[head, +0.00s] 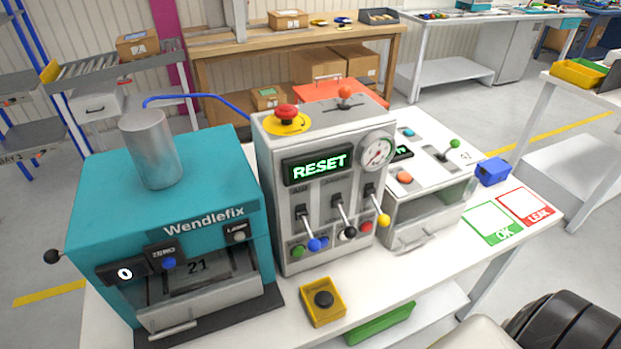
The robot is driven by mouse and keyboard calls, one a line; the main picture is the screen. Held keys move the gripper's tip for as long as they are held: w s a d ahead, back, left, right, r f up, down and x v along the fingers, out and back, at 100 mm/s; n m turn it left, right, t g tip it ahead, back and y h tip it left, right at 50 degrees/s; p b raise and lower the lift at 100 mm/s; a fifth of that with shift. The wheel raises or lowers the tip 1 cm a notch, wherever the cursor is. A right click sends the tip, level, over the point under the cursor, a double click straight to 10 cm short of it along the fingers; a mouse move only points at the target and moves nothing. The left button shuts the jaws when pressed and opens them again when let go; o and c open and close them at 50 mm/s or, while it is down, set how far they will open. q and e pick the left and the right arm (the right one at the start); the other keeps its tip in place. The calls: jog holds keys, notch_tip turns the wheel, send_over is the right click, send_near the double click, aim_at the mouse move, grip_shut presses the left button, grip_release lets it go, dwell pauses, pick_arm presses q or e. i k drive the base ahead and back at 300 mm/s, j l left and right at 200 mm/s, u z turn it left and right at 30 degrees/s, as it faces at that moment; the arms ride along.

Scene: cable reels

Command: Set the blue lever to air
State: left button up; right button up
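The blue lever (314,244) is the leftmost of three levers on the front of a grey control box (265,190). Its blue ball points down and its stem slopes slightly right from its slot. The small labels above the levers are too small to read. The lever beside it has a dark ball (350,232), and the rightmost has a yellow ball (383,221). The box's display (319,165) reads RESET in green. Neither of my grippers is in view, and nothing touches the blue lever.
A teal Wendlefix machine (100,195) stands left of the box. A red emergency button (287,112) and a gauge (377,152) are on the box. A grey unit (425,205) stands right; OK and LEAK pads lie beyond it.

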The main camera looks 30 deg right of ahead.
aim_at(313, 246)
jog(key=z, duration=0.4)
jog(key=i+j+z, duration=0.1)
jog(key=z, duration=0.3)
jog(key=j+z, duration=0.2)
jog(key=z, duration=0.2)
jog(key=i, duration=0.05)
